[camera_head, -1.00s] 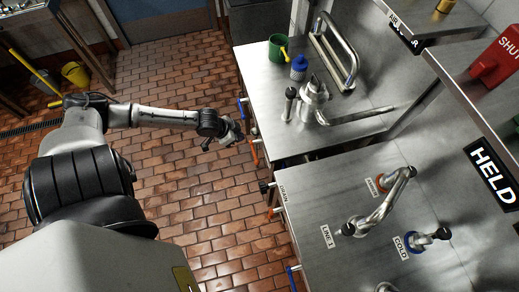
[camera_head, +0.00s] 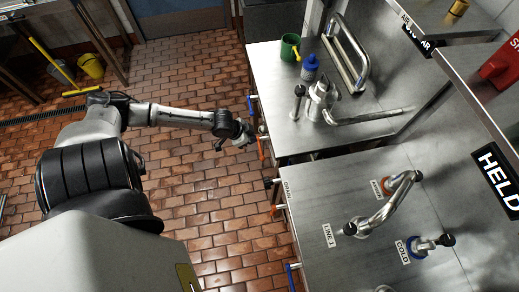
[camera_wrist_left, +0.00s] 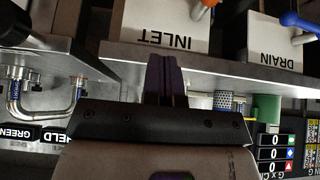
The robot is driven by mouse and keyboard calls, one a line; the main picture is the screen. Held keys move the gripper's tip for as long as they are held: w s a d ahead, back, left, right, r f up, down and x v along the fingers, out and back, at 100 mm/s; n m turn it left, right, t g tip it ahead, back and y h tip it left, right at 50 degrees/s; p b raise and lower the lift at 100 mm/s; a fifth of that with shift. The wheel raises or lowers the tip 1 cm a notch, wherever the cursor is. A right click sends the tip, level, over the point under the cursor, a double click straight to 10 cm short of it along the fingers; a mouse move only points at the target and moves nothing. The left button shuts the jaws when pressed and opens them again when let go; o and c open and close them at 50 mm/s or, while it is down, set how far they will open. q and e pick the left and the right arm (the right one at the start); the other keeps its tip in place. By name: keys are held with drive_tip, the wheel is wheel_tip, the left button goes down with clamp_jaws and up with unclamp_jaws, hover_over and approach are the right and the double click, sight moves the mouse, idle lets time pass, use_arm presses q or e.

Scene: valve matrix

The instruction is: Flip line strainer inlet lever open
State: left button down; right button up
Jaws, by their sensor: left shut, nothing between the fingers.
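My left gripper (camera_head: 250,138) is beside the front edge of the far steel bench, near an orange lever (camera_head: 262,148) and a blue lever (camera_head: 251,104). In the left wrist view the gripper (camera_wrist_left: 164,62) is shut and empty, just below a panel labelled INLET (camera_wrist_left: 165,38), which appears upside down. Part of the orange lever (camera_wrist_left: 207,4) shows at the top edge, right of the fingertips. The blue lever (camera_wrist_left: 299,21) is by the DRAIN panel (camera_wrist_left: 283,58) farther right. The fingers are apart from both levers. Most of the orange lever is cut off. My right gripper is not in view.
The steel bench top (camera_head: 275,80) carries a green mug (camera_head: 290,46), a blue bottle (camera_head: 310,67) and metal pipework. A nearer bench (camera_head: 330,270) has a LINE 1 label, a COLD valve and more levers on its front edge. The brick floor beside the benches is clear.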

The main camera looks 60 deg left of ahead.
use_arm(q)
drive_tip(key=b, duration=0.2)
hover_over(260, 149)
drive_tip(key=d, duration=0.2)
drive_tip(key=f, duration=0.6)
drive_tip(key=shift+w+a+f, duration=0.1)
drive_tip(key=shift+a+f, duration=0.1)
drive_tip(key=shift+f, duration=0.15)
drive_tip(key=shift+s+a+f, duration=0.1)
drive_tip(key=shift+s+f, duration=0.1)
drive_tip(key=shift+f, duration=0.3)
drive_tip(key=shift+s+a+f, duration=0.1)
drive_tip(key=shift+s+f, duration=0.05)
drive_tip(key=shift+f, duration=0.35)
drive_tip(key=shift+s+f, duration=0.1)
drive_tip(key=shift+f, duration=0.6)
